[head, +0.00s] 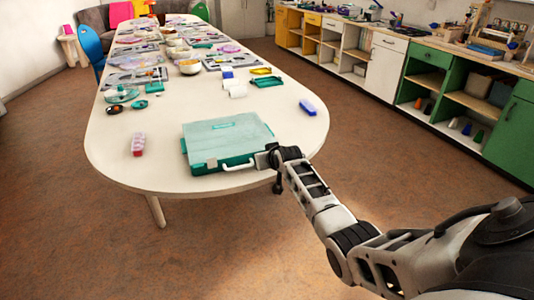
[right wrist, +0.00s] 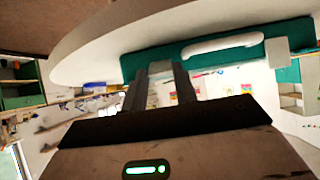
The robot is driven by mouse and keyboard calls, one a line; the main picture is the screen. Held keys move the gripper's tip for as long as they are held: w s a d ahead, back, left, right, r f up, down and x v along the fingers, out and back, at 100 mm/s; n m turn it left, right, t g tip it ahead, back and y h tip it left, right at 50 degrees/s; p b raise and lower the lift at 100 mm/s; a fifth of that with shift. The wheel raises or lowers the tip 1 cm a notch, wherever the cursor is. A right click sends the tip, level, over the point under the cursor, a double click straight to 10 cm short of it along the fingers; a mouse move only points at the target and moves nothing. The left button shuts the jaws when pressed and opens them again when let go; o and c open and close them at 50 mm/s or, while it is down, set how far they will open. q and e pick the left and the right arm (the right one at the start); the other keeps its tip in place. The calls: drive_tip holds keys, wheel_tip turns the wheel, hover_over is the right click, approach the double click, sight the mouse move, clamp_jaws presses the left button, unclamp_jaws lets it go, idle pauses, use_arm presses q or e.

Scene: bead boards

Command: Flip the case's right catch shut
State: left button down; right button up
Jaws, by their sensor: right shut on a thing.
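The case (head: 226,142) is teal with a pale see-through lid, lying closed and flat near the table's near end. Its white handle (head: 238,165) is on the near side and also shows in the right wrist view (right wrist: 222,45). My right gripper (head: 268,158) is at the case's near right corner. In the right wrist view its two dark fingers (right wrist: 164,82) are around the pale right catch (right wrist: 160,70), shut on it. The gripper hides this catch in the head view. The other catch (right wrist: 277,52) is pale, beyond the handle. My left gripper is out of view.
The white table (head: 160,175) has a rounded near edge close to my right arm. A pink bead box (head: 138,145) stands left of the case, a blue block (head: 307,107) to its right. A green tray (head: 267,82) and white cups lie behind. Cabinets line the right wall.

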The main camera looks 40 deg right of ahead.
idle(0.3)
drive_tip(key=o, duration=0.7)
drive_tip(key=shift+s+a+r+p, duration=0.1)
drive_tip(key=shift+s+r+p, duration=0.25)
use_arm(q)
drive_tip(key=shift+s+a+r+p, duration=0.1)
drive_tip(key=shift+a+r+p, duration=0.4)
drive_tip(key=shift+p, duration=0.8)
use_arm(e)
drive_tip(key=v, duration=1.5)
drive_tip(key=shift+w, duration=0.2)
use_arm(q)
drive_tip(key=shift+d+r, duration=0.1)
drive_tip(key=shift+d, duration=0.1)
use_arm(e)
drive_tip(key=shift+a+r, duration=0.1)
drive_tip(key=shift+r, duration=0.05)
